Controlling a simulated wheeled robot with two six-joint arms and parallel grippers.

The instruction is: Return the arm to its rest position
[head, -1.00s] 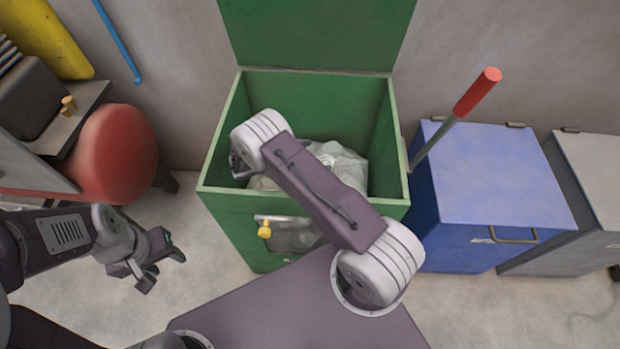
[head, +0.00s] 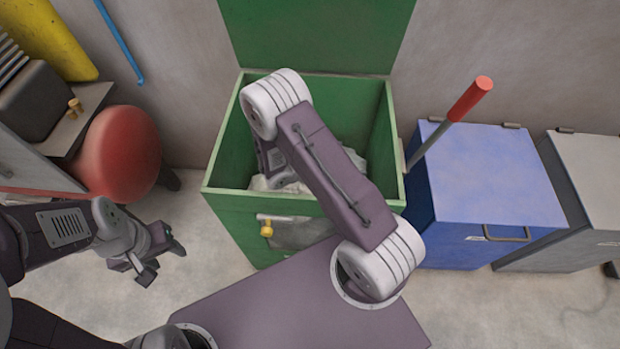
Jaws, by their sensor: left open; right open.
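My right arm (head: 335,180) reaches up over the green bin (head: 225,205) and bends down into its open top. Its wrist (head: 283,177) shows inside the bin, just above pale plastic bags (head: 262,184). The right gripper itself is hidden behind my own arm link. My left gripper (head: 163,262) is open and empty at the lower left, held over the bare floor. It is apart from the bin and from the red rounded object.
A blue lidded bin (head: 495,185) and a grey bin (head: 592,180) stand to the right. A red-handled lever (head: 470,100) rises beside the green bin. A red rounded object (head: 117,153) is at the left.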

